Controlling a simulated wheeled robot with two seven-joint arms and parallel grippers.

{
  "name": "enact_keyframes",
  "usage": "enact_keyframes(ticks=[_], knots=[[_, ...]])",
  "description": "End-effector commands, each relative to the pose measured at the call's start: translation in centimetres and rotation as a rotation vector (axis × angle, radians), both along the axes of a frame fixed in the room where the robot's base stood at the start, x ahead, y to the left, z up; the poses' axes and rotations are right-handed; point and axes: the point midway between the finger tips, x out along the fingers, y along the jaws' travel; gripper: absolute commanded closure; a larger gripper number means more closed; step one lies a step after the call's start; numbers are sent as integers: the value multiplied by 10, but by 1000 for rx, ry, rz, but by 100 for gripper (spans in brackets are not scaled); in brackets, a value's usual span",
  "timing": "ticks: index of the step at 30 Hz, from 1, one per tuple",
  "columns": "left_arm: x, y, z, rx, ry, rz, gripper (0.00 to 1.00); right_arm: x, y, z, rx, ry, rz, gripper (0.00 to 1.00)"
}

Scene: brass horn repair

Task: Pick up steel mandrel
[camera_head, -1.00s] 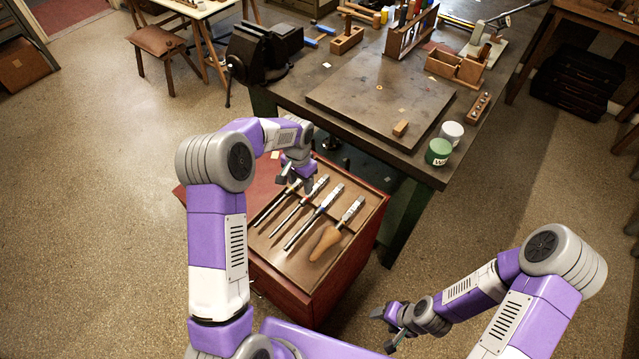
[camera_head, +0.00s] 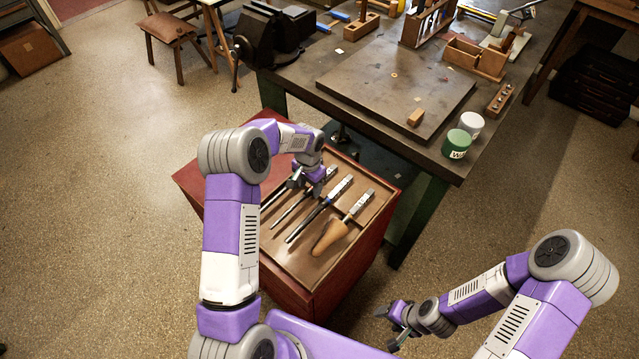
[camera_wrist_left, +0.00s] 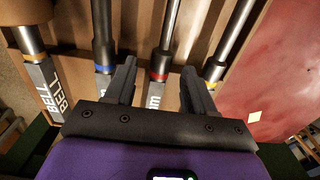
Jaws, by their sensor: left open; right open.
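Several long steel mandrels lie side by side in a shallow wooden tray (camera_head: 290,250) on the red cabinet. In the left wrist view their grey handles have coloured bands: one marked BELL (camera_wrist_left: 42,75), one blue-banded (camera_wrist_left: 104,62), one red-banded (camera_wrist_left: 158,75) and one yellow-banded (camera_wrist_left: 213,70). I cannot tell which one is the task's steel mandrel. My left gripper (camera_head: 308,184) is open just above the handles. In the left wrist view its fingers (camera_wrist_left: 160,78) are on either side of the red-banded handle, with nothing gripped. My right gripper (camera_head: 396,328) is open and empty, low at front right.
The dark workbench (camera_head: 300,75) stands behind the cabinet, with a vise (camera_head: 270,38), a flat board (camera_head: 385,85), a green can (camera_head: 457,145) and a white can (camera_head: 471,124). The cabinet's red top (camera_head: 195,178) is bare at left. Open floor surrounds the cabinet's front.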

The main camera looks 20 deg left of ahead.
Motion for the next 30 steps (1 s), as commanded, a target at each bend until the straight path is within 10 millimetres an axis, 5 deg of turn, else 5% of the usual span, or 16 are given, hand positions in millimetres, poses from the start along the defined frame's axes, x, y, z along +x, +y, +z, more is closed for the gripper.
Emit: enact_keyframes(ticks=[9,20,30], knots=[[0,0,-13,1,-1,0,46,0,0,-2,0,0,0,40],[0,0,-13,1,-1,0,100,0,0,-2,0,0,0,40],[1,0,-11,0,-4,0,100,0,0,-2,0,0,0,40]])
